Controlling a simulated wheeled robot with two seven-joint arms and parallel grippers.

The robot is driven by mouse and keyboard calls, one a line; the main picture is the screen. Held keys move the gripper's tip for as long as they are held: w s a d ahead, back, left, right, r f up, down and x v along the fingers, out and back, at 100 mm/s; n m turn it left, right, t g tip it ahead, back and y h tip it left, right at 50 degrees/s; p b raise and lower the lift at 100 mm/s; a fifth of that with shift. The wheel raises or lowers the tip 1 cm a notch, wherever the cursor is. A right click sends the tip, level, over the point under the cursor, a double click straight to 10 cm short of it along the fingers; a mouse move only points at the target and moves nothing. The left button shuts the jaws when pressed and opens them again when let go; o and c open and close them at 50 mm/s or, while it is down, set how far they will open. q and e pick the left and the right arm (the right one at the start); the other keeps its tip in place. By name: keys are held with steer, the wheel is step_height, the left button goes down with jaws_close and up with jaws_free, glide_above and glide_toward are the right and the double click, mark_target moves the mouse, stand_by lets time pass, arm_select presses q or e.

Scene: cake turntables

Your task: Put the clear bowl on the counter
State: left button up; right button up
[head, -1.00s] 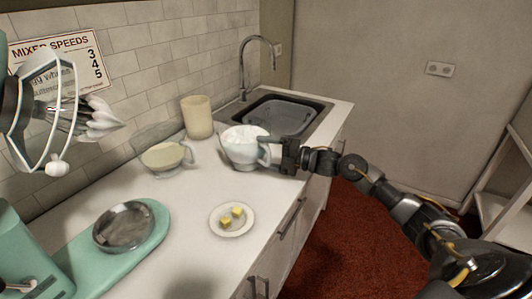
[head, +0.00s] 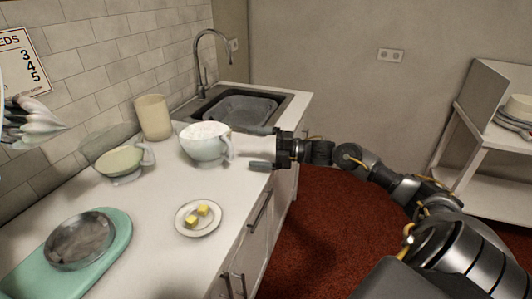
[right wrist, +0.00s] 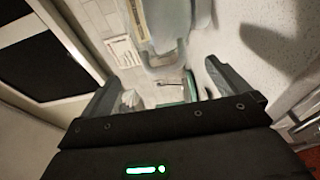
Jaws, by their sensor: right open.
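A clear, pale bowl (head: 201,148) with a handle and white contents stands upright on the white counter (head: 150,235), near the sink. My right gripper (head: 256,149) is open to the right of the bowl, its fingers spread above and below the handle's level in the head view, with a small gap to the handle. In the right wrist view the open fingers (right wrist: 165,92) frame a pale translucent shape (right wrist: 172,58), which seems to be the bowl and its handle. My left gripper is not in view.
A second handled bowl (head: 122,160) and a cream canister (head: 153,117) stand left of the clear bowl. A plate (head: 184,228) with yellow cubes is in front. The sink (head: 268,98) lies behind.

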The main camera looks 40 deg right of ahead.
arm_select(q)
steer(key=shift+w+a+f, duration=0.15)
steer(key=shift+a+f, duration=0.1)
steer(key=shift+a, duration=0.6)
arm_select(e)
steer(key=v, duration=0.3)
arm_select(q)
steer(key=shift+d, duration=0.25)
